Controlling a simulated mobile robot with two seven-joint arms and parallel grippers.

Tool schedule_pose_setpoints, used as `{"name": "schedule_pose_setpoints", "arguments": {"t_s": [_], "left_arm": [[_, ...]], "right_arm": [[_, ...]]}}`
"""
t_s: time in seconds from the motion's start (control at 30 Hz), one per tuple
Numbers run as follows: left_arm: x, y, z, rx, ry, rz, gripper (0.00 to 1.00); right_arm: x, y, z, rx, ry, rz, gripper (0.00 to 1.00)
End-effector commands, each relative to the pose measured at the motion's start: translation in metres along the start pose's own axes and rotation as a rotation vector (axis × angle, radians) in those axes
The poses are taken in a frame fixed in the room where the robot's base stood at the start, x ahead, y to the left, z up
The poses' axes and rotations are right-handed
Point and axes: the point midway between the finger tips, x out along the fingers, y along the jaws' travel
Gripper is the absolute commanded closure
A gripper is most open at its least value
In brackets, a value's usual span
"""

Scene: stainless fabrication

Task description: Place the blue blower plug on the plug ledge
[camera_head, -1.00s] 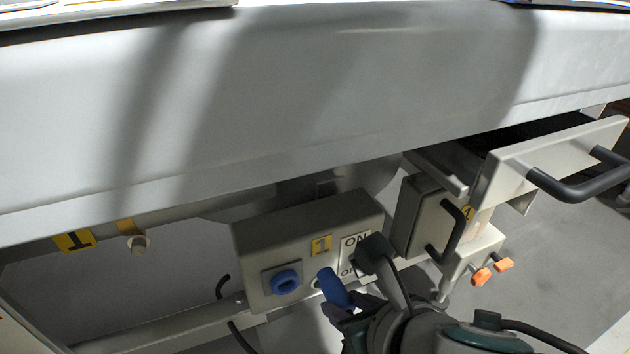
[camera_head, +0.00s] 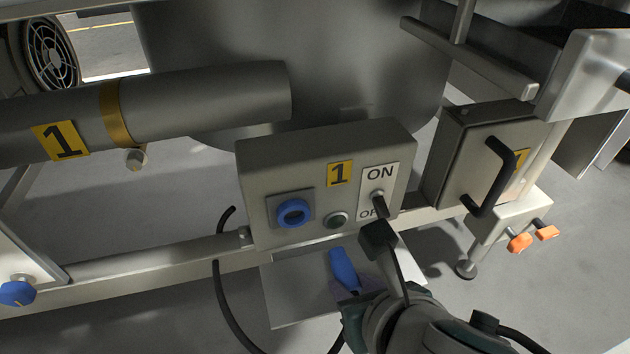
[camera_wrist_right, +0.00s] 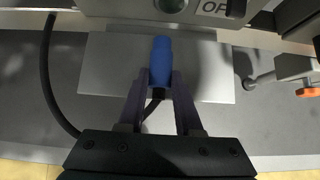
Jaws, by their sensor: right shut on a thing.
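The blue blower plug (camera_head: 344,270) is a blue cylinder with a dark cable at its rear. My right gripper (camera_head: 352,290) is shut on it. In the right wrist view the plug (camera_wrist_right: 161,60) lies between the two fingers, pointing toward the control box. The plug ledge (camera_head: 290,292) is a flat grey plate below the box, and it also shows in the right wrist view (camera_wrist_right: 108,68). The plug is over the ledge in both views; I cannot tell whether it touches it. My left gripper is not in view.
The control box (camera_head: 290,160) above the ledge has a blue socket (camera_head: 294,213), a green button (camera_head: 336,220) and an ON/OFF switch (camera_head: 379,200). A black cable (camera_head: 222,300) hangs left of the ledge. A handled box (camera_head: 475,160) and orange knobs (camera_head: 519,243) are on the right.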

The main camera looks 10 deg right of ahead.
Motion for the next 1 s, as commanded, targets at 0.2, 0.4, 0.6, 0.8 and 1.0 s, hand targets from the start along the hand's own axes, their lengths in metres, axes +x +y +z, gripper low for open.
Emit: {"name": "schedule_pose_setpoints", "arguments": {"t_s": [0.2, 0.4, 0.6, 0.8, 1.0], "left_arm": [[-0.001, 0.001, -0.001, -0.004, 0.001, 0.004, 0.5], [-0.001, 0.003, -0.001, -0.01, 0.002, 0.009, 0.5], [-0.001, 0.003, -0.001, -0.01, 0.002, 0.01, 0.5], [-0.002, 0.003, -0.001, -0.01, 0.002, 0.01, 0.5], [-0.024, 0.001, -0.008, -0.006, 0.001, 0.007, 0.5]], "right_arm": [[0.0, 0.0, 0.001, -0.001, -0.001, 0.0, 1.0], [0.001, 0.0, 0.0, -0.001, -0.001, 0.0, 0.53], [0.001, 0.0, 0.0, -0.001, -0.001, 0.0, 0.36], [0.0, 0.0, 0.001, 0.0, -0.001, 0.0, 0.36], [-0.027, 0.0, 0.005, -0.002, 0.003, 0.0, 0.36]]}}
